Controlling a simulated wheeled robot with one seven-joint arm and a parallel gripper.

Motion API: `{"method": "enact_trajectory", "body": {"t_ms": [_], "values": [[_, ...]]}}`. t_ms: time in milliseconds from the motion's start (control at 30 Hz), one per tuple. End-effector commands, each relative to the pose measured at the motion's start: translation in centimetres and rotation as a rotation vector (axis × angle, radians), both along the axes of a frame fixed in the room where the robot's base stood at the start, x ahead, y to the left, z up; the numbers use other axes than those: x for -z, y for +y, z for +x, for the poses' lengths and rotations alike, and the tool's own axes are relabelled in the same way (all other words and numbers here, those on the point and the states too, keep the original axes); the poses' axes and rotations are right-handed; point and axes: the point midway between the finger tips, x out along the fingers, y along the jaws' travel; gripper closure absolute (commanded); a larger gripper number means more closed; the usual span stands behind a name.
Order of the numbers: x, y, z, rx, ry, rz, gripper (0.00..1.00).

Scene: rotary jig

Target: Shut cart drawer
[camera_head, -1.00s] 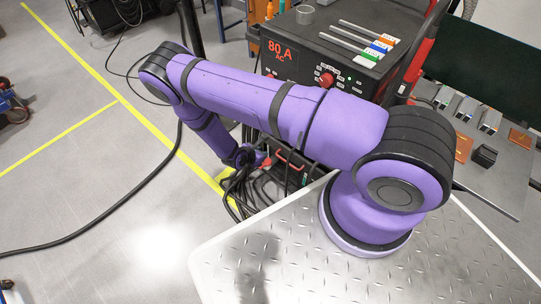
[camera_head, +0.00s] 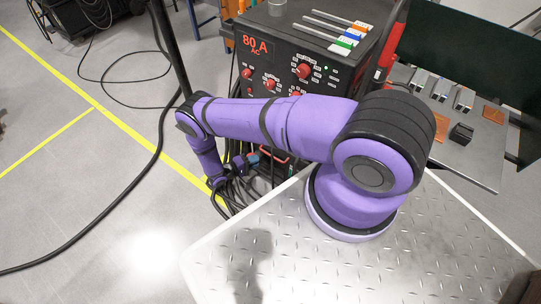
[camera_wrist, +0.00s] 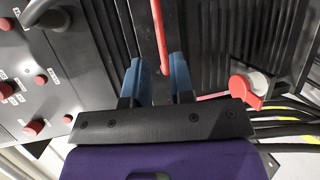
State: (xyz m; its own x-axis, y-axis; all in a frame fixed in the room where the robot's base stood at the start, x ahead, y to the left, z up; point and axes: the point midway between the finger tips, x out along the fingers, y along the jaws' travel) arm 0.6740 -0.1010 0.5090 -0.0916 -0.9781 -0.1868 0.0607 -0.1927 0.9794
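The welding cart (camera_head: 270,75) is black, with "80 A AC" on its front. A red bar handle (camera_head: 274,153) shows low on it, partly behind my arm and cables; in the wrist view the red bar (camera_wrist: 160,38) runs down between my fingertips. My gripper (camera_wrist: 159,72) has two blue fingers spread apart, one on each side of the bar, with gaps visible. My gripper (camera_head: 246,160) is small in the head view, beside the handle. The drawer's body is mostly hidden, so I cannot tell how far out it is.
Black cables (camera_head: 228,192) hang just below my gripper. A red-ended connector (camera_wrist: 246,92) and cables are close on the right in the wrist view. Control knobs (camera_wrist: 34,128) are at left. A metal bench (camera_head: 470,160) stands right of the cart. Floor at left is mostly clear.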

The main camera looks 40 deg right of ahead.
Motion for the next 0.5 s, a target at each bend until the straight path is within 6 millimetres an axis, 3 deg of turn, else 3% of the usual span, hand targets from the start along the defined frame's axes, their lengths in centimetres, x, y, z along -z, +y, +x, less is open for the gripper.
{"method": "enact_trajectory", "body": {"t_ms": [300,500], "values": [[1.0,-5.6,-0.6,0.002,0.003,0.001,0.78],[1.5,-7.8,-0.8,0.001,0.003,0.002,0.78]]}}
